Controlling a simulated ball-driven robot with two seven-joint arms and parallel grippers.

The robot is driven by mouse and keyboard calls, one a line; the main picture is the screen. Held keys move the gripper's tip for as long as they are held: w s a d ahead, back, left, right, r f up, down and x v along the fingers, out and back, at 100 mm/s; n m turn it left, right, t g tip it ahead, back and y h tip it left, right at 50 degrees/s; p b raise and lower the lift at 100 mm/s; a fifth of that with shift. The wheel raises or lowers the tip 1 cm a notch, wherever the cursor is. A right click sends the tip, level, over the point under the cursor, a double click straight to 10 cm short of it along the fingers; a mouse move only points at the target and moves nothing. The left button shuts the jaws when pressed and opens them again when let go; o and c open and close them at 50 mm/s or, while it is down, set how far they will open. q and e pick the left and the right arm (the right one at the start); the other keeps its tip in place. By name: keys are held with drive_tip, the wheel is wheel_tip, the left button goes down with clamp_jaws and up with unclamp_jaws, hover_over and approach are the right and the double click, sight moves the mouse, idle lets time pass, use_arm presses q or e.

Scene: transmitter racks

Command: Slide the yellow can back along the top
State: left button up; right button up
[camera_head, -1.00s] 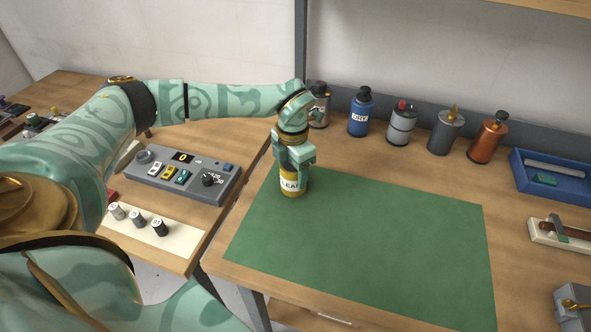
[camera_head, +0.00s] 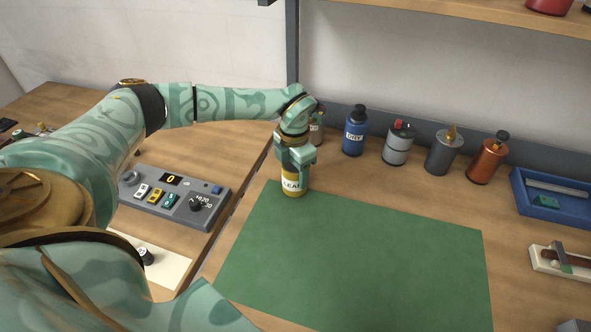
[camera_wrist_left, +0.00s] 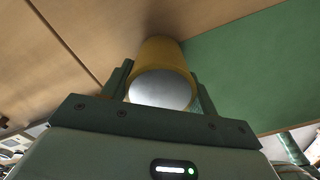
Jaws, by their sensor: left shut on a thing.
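The yellow can (camera_head: 293,187) stands upright on the wooden bench top at the back left corner of the green mat (camera_head: 360,260). It has a white label with dark letters, partly hidden. My left gripper (camera_head: 296,165) is shut on it from above, with the fingers on either side. In the left wrist view, the can (camera_wrist_left: 163,55) lies between the two fingers (camera_wrist_left: 160,88), its pale round end facing the camera. My right gripper is not in view.
Behind the can stand a partly hidden can (camera_head: 317,128), a blue bottle (camera_head: 355,132), a grey can (camera_head: 398,145), a dark can (camera_head: 444,152) and a copper can (camera_head: 487,160). A blue tray (camera_head: 520,195) is at right. A grey control box (camera_head: 180,200) is at left.

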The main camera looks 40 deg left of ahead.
use_arm(q)
drive_tip(key=o, duration=1.2)
drive_tip(key=shift+o, duration=0.2)
drive_tip(key=shift+r, duration=0.1)
wheel_tip(320, 180, up, 16)
drive_tip(key=p, duration=0.3)
